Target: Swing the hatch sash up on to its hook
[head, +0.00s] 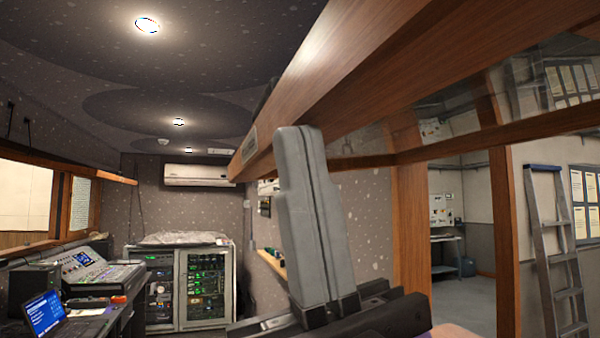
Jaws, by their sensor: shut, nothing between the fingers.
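The hatch sash (330,75) is a wood-framed glass panel raised at the upper right, its long near rail running from centre to the top edge. Its glass (470,92) lies between that rail and a farther wooden rail. The sash stands out above the opening. My gripper (297,130) points up at the centre, with its two grey fingers together and nothing between them. The fingertips overlap the lower edge of the near rail in the picture; I cannot tell whether they touch it. I cannot make out the hook for certain.
Wooden posts (410,225) frame the opening on the right, with a ladder (555,250) beyond. At left are a mixing desk (100,275) and a laptop (45,315). An equipment rack (207,285) stands at the back, below an air conditioner (201,175).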

